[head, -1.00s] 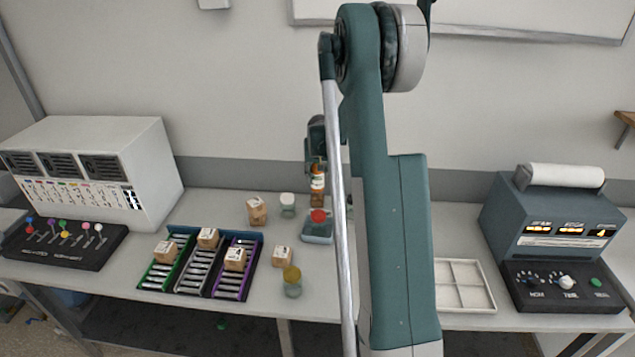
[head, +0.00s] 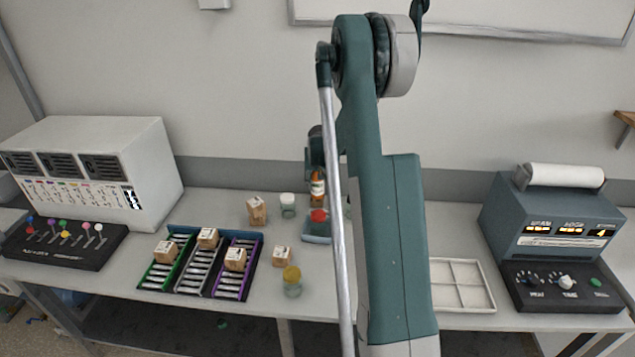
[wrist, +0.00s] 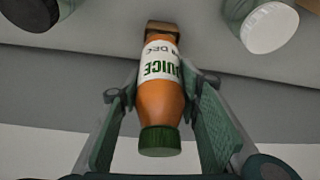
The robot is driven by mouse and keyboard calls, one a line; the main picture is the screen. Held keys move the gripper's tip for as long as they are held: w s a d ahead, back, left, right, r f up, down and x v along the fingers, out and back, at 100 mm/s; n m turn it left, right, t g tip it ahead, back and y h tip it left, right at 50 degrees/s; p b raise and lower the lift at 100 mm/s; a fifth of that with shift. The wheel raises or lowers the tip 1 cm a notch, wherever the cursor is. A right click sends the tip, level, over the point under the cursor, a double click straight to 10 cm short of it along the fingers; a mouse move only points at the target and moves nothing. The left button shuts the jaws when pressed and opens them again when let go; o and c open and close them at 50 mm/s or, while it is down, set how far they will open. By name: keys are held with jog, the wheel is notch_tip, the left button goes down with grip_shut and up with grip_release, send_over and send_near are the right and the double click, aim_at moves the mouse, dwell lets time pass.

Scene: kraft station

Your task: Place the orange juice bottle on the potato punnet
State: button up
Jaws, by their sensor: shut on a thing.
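The orange juice bottle (wrist: 160,100), with a green cap and white label, is between the two fingers of my gripper (wrist: 164,88) in the wrist view. The fingers are shut on it. In the head view the bottle (head: 317,187) is upright at the back of the table, left of my arm. A brown block-like piece (wrist: 162,29) shows at the bottle's base end. It may be the potato punnet, but I cannot tell for sure, nor whether the bottle touches it. My arm hides part of this area in the head view.
A blue tray (head: 313,239) with a red-topped item stands just in front of the bottle. A white-lidded jar (head: 288,199) and a kraft box (head: 257,212) stand to its left. A yellow-lidded jar (head: 292,282) and a coloured rack (head: 172,276) are nearer the front.

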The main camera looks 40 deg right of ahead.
jog(key=shift+f, duration=0.15)
jog(key=o, duration=1)
jog(key=shift+o, duration=0.2)
jog(key=shift+r, duration=0.3)
jog(key=v, duration=1.2)
jog(key=shift+f, duration=0.1)
